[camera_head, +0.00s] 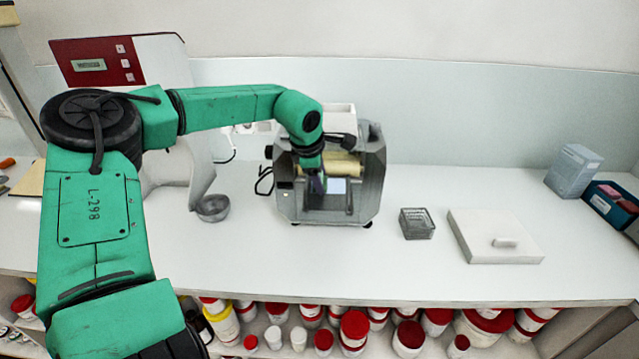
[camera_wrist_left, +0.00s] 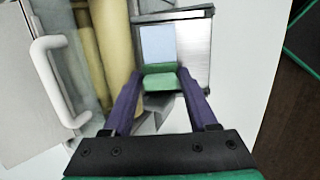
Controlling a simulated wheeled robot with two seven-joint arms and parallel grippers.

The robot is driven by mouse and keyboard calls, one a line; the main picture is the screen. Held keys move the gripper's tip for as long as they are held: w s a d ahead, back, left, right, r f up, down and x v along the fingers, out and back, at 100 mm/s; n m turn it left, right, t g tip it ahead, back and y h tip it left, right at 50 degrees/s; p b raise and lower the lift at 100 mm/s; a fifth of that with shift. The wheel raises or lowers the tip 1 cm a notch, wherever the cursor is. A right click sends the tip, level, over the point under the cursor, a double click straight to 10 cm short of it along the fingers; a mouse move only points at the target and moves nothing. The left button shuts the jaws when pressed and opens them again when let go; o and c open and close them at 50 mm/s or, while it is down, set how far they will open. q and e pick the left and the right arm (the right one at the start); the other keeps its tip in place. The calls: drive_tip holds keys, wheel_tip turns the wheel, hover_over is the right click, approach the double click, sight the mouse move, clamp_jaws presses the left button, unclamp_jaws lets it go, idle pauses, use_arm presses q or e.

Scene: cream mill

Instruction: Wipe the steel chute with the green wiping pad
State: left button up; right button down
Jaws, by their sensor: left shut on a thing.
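My left gripper (camera_head: 318,186) is at the front of the steel roller mill (camera_head: 368,185), below its rollers. In the left wrist view its purple fingers (camera_wrist_left: 160,82) are shut on the green wiping pad (camera_wrist_left: 160,70). The steel chute (camera_wrist_left: 192,42) lies just beyond the pad, with a pale blue rectangle (camera_wrist_left: 158,42) on it that the pad's far edge adjoins. I cannot tell if the pad presses on the chute. In the head view the fingers partly hide the chute, and the pale patch (camera_head: 338,186) shows beside them. My right gripper is out of view.
Tan rollers (camera_wrist_left: 92,55) and a white handle (camera_wrist_left: 50,75) are close to the left finger. A metal bowl (camera_head: 213,208) stands left of the mill.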

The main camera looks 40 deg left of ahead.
sight(322, 202)
use_arm(q)
drive_tip(key=shift+s+d+f+b, duration=0.3)
drive_tip(key=shift+s+f+b, duration=0.1)
drive_tip(key=shift+b, duration=0.4)
drive_tip(key=shift+s+d+f+b, duration=0.25)
drive_tip(key=shift+s+d+b, duration=0.25)
drive_tip(key=shift+s, duration=0.1)
drive_tip(key=shift+s+d+f+b, duration=0.35)
drive_tip(key=shift+s+d+b, duration=0.05)
drive_tip(key=shift+s+b, duration=0.1)
drive_tip(key=shift+s+d, duration=0.1)
drive_tip(key=shift+s, duration=0.05)
drive_tip(key=shift+r, duration=0.1)
drive_tip(key=shift+r, duration=0.1)
wheel_tip(322, 202, up, 8)
drive_tip(key=s+p, duration=0.1)
drive_tip(key=p, duration=0.3)
drive_tip(key=shift+d+f+p, duration=0.2)
drive_tip(key=shift+d+p, duration=0.15)
drive_tip(key=shift+d, duration=0.05)
